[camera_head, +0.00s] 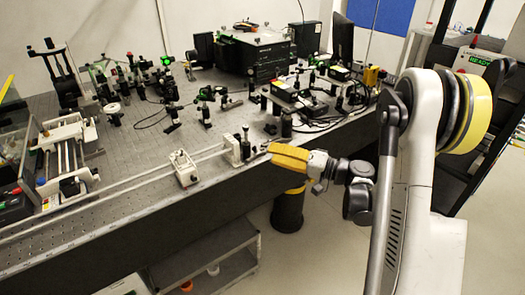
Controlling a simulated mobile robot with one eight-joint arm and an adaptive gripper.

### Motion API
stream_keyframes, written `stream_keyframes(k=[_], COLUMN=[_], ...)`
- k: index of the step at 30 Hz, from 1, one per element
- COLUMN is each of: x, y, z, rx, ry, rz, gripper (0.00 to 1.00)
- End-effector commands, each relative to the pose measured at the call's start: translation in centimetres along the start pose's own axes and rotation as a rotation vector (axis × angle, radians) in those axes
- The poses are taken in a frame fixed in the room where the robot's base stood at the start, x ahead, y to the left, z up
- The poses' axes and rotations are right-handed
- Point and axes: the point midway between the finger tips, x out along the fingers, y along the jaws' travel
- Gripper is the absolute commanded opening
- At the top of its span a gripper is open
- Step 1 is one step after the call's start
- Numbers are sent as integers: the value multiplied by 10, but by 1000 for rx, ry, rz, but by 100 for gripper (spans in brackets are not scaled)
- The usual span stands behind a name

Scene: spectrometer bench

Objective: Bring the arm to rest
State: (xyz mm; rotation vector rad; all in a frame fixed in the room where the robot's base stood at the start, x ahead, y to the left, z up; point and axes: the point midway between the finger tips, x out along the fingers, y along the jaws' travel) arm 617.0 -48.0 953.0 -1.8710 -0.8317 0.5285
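My gripper (268,149) is at the end of my arm, near the right front edge of the optical bench (150,155). Its yellow and dark wrist section reaches left from my arm, and its tip is beside a small white mount (232,151) on the bench edge. The fingers are too small to tell whether they are open or shut, and I cannot tell whether they touch the mount. My arm stands upright at the right of the view.
A white rail runs along the bench's front edge, with a white carriage (186,169) on it. A black box (255,52) and several optical mounts stand behind. Below are a grey shelf (215,262) and a dark cylinder (288,210). The floor at front right is clear.

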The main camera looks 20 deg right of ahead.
Motion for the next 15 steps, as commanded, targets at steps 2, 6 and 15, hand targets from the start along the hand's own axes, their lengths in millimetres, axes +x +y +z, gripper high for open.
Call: stream_keyframes(k=[2,6,15], x=[-10,-19,-21], y=[0,0,-1], z=[0,0,0], rx=[0,0,0], ry=[2,2,0], rz=[0,0,-1], gripper=[36,36,36])
